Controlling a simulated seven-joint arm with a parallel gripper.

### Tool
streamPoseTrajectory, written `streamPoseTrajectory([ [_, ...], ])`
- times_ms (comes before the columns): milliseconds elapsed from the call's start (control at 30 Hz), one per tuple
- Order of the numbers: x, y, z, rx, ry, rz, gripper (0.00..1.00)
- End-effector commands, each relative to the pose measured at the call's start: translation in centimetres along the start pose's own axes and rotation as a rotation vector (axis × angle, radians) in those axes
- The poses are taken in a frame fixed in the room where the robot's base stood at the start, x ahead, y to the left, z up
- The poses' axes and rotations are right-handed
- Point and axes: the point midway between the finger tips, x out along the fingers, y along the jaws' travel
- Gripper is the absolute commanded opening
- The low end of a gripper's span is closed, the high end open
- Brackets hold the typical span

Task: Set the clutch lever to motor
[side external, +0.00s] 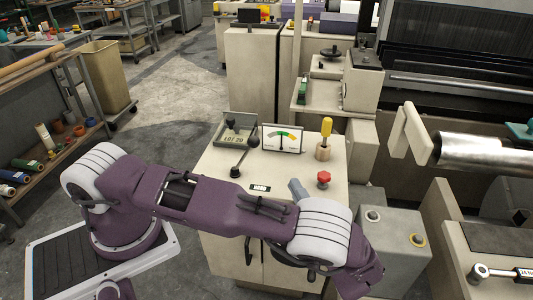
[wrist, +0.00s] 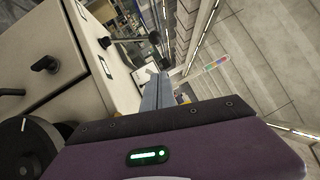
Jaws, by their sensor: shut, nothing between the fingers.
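The lever (side external: 244,152), dark with a thick black grip, is on top of the cream cabinet. It slants from a round base at lower left to the grip at upper right, beside the grey LOT 29 tray. A dark lever-like rod (wrist: 128,40) also shows in the wrist view; whether it is the clutch lever is unclear. No motor marking can be read. My gripper (side external: 294,184) shows as blue-grey fingers above the cabinet top, right of the lever and apart from it. In the wrist view the fingers (wrist: 157,80) are shut and empty.
The cabinet (side external: 222,190) also carries a dial gauge (side external: 283,138), a red knob (side external: 323,179) and a yellow-handled tool (side external: 326,127) in a wooden holder. The tray (side external: 229,145) borders the lever. Loom machinery (side external: 455,150) stands to the right; open floor (side external: 180,95) lies behind left.

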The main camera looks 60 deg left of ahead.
Motion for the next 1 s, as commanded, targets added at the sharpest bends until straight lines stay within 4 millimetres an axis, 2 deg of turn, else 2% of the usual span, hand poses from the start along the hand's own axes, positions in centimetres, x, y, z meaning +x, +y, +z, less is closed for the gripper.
streamPoseTrajectory([
  [167, 2.3, -0.1, 0.1, 0.002, -0.005, 0.001, 0.0],
  [533, 10.3, 0.1, 0.1, 0.004, -0.006, 0.003, 0.0],
  [733, 12.2, 0.0, 2.3, 0.004, -0.003, 0.001, 0.0],
  [1000, 12.8, 0.0, 2.9, 0.001, -0.002, 0.003, 0.0],
])
